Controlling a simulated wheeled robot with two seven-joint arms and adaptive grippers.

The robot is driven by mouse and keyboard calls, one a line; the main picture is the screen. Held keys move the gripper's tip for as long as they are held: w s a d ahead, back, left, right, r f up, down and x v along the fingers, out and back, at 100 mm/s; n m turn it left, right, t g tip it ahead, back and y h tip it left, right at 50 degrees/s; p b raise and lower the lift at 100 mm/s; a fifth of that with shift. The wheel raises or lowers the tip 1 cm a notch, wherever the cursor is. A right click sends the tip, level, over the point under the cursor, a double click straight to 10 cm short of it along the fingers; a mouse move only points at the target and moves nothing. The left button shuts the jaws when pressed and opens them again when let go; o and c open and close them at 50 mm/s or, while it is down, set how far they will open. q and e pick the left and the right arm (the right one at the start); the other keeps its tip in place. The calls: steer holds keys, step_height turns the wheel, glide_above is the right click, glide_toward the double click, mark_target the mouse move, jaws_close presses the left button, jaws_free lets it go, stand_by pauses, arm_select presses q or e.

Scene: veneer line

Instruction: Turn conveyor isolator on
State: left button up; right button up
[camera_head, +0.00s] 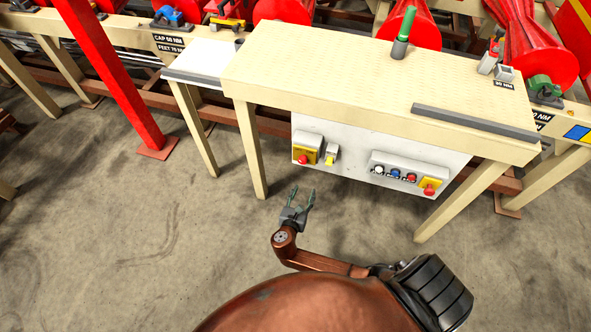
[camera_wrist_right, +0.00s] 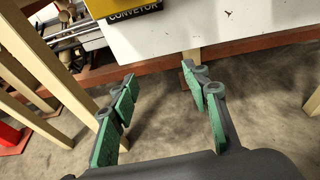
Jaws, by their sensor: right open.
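The conveyor isolator (camera_head: 307,150) is a yellow plate with a red knob at the left of a white panel (camera_head: 350,143) under the table's front edge. In the right wrist view, the bottom of a yellow plate with a black CONVEYOR label (camera_wrist_right: 134,14) shows at the top edge; its knob is out of frame. My right gripper (camera_head: 299,197) is open and empty, below the isolator and apart from the panel. Its green-padded fingers (camera_wrist_right: 163,92) stand spread in the wrist view. The knob's exact setting is too small to tell. My left gripper is not in view.
A small grey-and-yellow device (camera_head: 331,154) sits right of the isolator. Further right, a button box (camera_head: 410,166) carries several buttons and a red knob on yellow. Table legs (camera_head: 250,150) flank the panel. The floor before it is clear.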

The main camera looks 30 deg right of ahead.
mark_target(302, 162)
steer(key=w+a+r+n+t+h+b, duration=0.2)
steer(key=a+r+h, duration=0.1)
steer(key=r, duration=0.7)
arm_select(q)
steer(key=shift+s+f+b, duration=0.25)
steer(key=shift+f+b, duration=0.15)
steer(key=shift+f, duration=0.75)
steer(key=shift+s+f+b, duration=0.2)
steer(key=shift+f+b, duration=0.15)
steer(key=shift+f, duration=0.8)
arm_select(e)
steer(key=shift+r+x, duration=0.1)
steer(key=shift+x, duration=1.7)
steer(key=shift+r+x, duration=0.15)
steer(key=shift+x, duration=1.6)
steer(key=shift+c, duration=0.7)
steer(key=c, duration=1)
